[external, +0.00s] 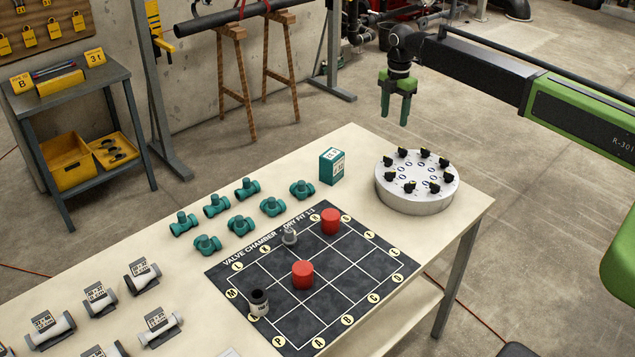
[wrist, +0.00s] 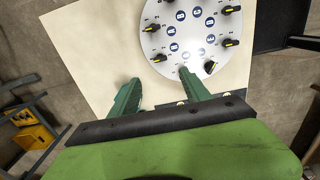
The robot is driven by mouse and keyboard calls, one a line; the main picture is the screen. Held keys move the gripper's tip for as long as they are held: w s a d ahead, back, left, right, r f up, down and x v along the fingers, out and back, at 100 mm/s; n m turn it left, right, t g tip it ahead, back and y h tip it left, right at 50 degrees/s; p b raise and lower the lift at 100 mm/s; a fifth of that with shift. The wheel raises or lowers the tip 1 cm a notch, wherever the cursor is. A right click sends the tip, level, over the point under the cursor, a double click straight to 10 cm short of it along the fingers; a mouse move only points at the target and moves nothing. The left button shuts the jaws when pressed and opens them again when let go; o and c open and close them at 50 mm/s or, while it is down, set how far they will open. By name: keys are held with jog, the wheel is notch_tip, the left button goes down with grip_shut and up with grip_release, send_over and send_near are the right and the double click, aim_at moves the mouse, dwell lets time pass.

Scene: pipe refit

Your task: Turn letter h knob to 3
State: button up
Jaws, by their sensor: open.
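A round grey and white dial unit (external: 418,194) stands at the far right end of the table, with several black knobs with yellow pointers around its top. In the wrist view the unit (wrist: 190,32) is at the top, partly cut off by the frame edge. My gripper (external: 396,108) is green, points down, and hangs in the air above the back edge of the unit, apart from it. In the wrist view its two fingers (wrist: 161,88) are spread with nothing between them.
A black valve chamber mat (external: 320,313) with two red cylinders (external: 302,275) and smaller fittings lies left of the unit. A teal box (external: 332,166) and several teal valves (external: 240,222) stand on the table. Free table surface lies around the unit's front.

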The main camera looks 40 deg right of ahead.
aim_at(388, 162)
notch_tip(388, 162, down, 15)
jog(key=b, duration=1.4)
jog(key=shift+a+f, duration=0.1)
jog(key=shift+f, duration=0.05)
grip_shut()
